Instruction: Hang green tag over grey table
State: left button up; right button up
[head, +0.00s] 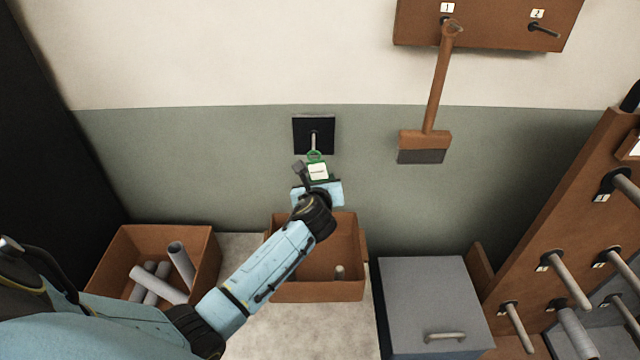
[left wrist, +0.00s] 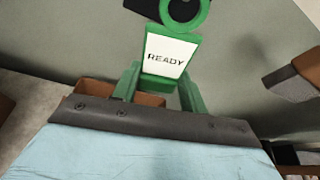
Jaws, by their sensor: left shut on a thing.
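A green tag (head: 318,171) with a white face is held by my left gripper (head: 317,182) near the wall. In the left wrist view the tag (left wrist: 168,58) reads READY and has a green ring at its top. A pale peg (head: 313,138) sticks out from a black wall plate (head: 299,122) above the grey table (head: 322,335). The ring is at the peg's near end in the head view. I cannot tell whether the ring is around the peg or only in front of it. My right gripper is not in view.
Two brown bins stand against the wall, one with grey rolls (head: 158,286) and one (head: 318,292) below my left gripper. A brush (head: 437,90) hangs from a board (head: 487,22) at upper right. A grey box (head: 425,290) and a pegged rack (head: 560,215) are at right.

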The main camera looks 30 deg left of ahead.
pick_arm(q)
jog(key=shift+w+a, duration=0.3)
jog(key=shift+w, duration=0.2)
dwell(0.3)
jog(key=shift+w+a, duration=0.15)
jog(key=shift+w, duration=0.15)
jog(key=shift+f, duration=0.2)
jog(key=o, duration=1.1)
jog(key=shift+o, duration=0.2)
jog(key=shift+s, duration=0.1)
